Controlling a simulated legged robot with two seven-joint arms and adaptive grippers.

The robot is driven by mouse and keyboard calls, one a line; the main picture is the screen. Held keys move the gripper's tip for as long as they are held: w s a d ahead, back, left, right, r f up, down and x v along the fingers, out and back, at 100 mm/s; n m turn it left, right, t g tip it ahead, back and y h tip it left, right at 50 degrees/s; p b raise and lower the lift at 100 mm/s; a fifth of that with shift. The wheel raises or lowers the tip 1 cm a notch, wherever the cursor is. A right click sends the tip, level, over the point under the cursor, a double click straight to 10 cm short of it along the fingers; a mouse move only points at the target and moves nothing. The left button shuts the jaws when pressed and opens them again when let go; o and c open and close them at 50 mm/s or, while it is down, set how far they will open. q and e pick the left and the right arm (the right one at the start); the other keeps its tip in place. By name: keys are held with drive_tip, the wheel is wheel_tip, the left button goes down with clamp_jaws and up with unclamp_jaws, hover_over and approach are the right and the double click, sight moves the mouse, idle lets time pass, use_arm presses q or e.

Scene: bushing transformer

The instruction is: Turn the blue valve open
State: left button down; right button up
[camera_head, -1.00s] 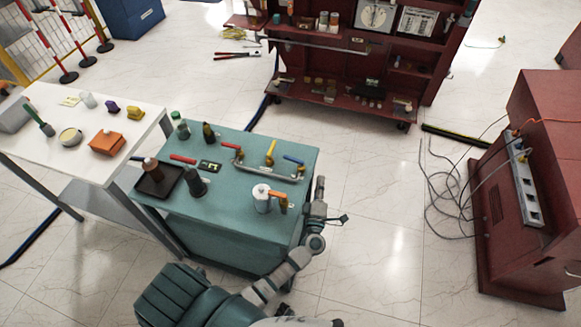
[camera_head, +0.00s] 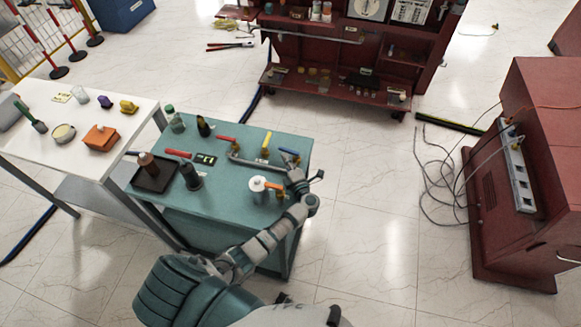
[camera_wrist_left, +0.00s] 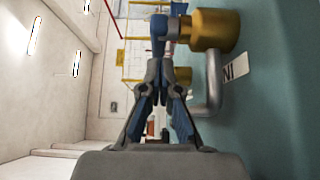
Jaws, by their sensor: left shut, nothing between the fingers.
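The blue valve handle (camera_head: 288,152) is at the right end of a grey pipe on the teal cabinet top. In the left wrist view the blue handle (camera_wrist_left: 158,28) projects from a brass valve body (camera_wrist_left: 213,30), straight ahead of the fingertips. My left gripper (camera_head: 297,172) is at the cabinet's right edge, close to the blue handle. In the left wrist view my left gripper (camera_wrist_left: 160,68) is shut and empty, its tips very near or against the handle; contact cannot be told. My right gripper is not in view.
Red (camera_head: 226,139) and yellow (camera_head: 266,141) valve handles share the pipe. A white canister (camera_head: 258,188) with an orange part stands near my left forearm. A dark tray (camera_head: 154,173) and bottles occupy the cabinet's left side.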

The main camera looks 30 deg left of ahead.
sight(286, 149)
use_arm(q)
drive_tip(key=shift+w+a, duration=0.2)
drive_tip(key=shift+a, duration=0.1)
drive_tip(key=shift+w+a, duration=0.15)
idle(0.4)
drive_tip(key=shift+w+a+f+b, duration=0.1)
drive_tip(key=shift+w+a+b, duration=0.25)
drive_tip(key=shift+w+a, duration=0.1)
drive_tip(key=shift+w+a+b, duration=0.15)
drive_tip(key=shift+w+b, duration=0.1)
drive_tip(key=shift+w, duration=0.25)
drive_tip(key=shift+w+a+b, duration=0.15)
drive_tip(key=shift+w+b, duration=0.1)
drive_tip(key=shift+w, duration=0.25)
idle(0.4)
idle(0.5)
